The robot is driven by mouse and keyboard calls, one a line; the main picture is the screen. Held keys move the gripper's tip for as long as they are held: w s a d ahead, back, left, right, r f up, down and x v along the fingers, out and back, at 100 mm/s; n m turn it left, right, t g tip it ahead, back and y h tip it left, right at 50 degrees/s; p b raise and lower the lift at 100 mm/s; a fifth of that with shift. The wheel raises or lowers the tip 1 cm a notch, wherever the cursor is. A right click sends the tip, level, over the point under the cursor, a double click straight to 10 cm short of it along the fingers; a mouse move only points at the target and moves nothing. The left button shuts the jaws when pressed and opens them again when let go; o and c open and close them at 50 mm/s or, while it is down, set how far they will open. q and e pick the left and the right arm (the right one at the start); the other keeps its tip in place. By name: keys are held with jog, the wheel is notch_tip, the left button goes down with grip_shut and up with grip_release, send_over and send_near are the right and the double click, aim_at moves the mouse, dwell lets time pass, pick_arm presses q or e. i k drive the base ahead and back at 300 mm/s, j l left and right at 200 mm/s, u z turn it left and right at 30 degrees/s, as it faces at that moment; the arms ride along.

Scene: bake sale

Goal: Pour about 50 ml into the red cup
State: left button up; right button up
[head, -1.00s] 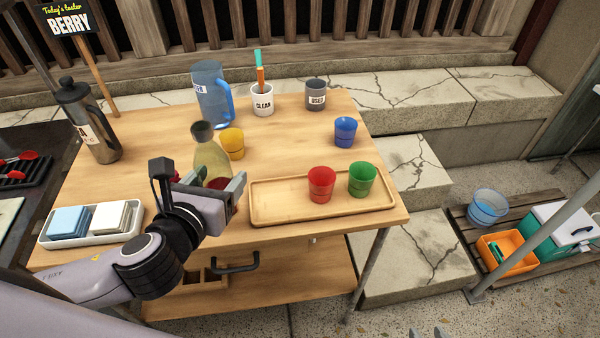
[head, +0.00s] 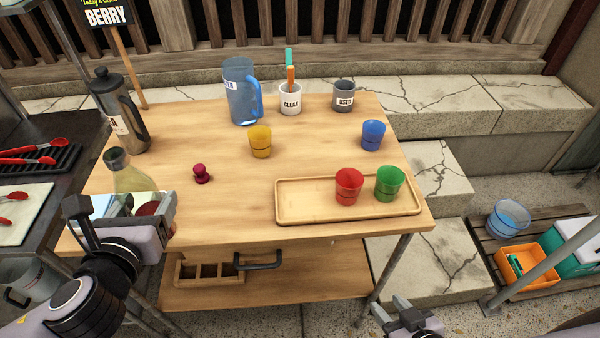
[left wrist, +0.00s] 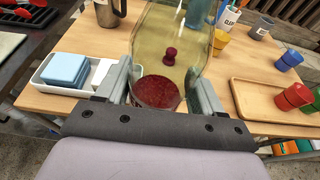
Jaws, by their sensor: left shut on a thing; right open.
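The red cup (head: 348,187) stands upright on the wooden tray (head: 290,216), beside the green cup (head: 389,183). My left gripper (head: 145,207) is shut on a clear yellowish bottle (head: 128,172), at the table's left front, well left of the tray. In the left wrist view the bottle (left wrist: 172,30) sits between the fingers, with dark red liquid (left wrist: 157,92) low in it. It looks roughly upright. A dark red stopper (head: 202,174) lies on the table. My right gripper (head: 408,318) is open and empty at the bottom edge, below the table front. The red cup's inside is not clear.
A yellow cup (head: 260,143), blue cup (head: 373,135), blue pitcher (head: 240,95), CLEAN cup (head: 290,100), USED cup (head: 343,96) and dark press pot (head: 125,118) stand behind. A white tray with cloths (left wrist: 68,70) is near the bottle. The table middle is clear.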

aim_at(349, 181)
jog(key=u, duration=0.65)
jog(key=k+l, duration=0.1)
jog(key=l, duration=0.25)
jog(key=k+l, duration=0.1)
jog(key=l, duration=0.3)
jog(key=k+l, duration=0.15)
jog(key=l, duration=0.2)
jog(key=k+l, duration=0.1)
jog(key=l, duration=0.25)
jog(key=k+l, duration=0.1)
jog(key=l, duration=0.3)
jog(key=i+l, duration=0.35)
jog(key=i, duration=0.05)
